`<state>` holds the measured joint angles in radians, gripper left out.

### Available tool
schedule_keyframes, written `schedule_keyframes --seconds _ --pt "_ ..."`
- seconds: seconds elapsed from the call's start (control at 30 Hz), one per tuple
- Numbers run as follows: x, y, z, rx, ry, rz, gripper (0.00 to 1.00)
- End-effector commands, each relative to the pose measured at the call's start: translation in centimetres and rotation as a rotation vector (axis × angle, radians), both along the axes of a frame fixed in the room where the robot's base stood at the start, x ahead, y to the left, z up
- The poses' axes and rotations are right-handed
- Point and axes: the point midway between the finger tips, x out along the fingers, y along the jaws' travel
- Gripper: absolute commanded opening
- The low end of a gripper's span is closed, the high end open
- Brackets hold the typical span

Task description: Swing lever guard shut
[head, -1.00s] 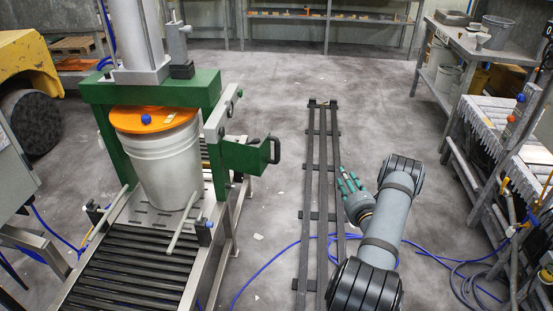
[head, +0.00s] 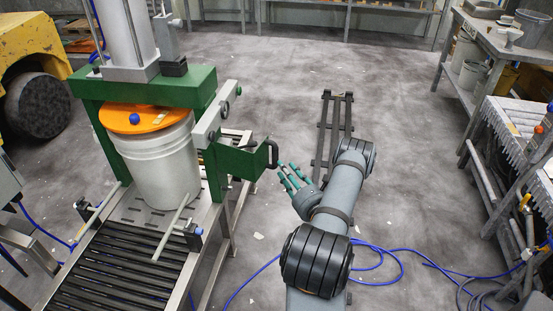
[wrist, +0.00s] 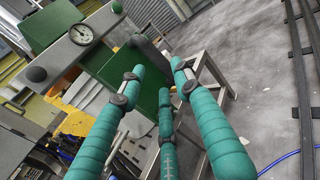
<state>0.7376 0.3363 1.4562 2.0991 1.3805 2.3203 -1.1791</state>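The lever guard (head: 238,161) is a green plate bracket standing out to the right from the press's grey side bar. Its dark loop handle (head: 272,154) is at the outer right end. In the wrist view the guard's green panel (wrist: 122,75) is just beyond the fingers. My gripper (head: 287,174), with several teal fingers, is just right of and slightly below the handle in the head view, with a small gap. The gripper also shows in the wrist view (wrist: 157,78); its fingers are spread and hold nothing. Whether any finger touches the guard cannot be told there.
The green press frame (head: 145,82) holds a white pail (head: 157,165) with an orange lid (head: 147,118) over the roller conveyor (head: 110,262). Blue hoses (head: 380,258) lie on the floor. A workbench (head: 485,50) stands right.

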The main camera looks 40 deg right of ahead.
Motion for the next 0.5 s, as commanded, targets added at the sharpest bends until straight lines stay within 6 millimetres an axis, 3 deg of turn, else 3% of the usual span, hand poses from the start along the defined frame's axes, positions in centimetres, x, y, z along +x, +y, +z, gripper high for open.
schedule_keyframes --seconds 0.5 --pt "7.3 -1.3 0.0 -0.003 -0.003 0.004 0.33"
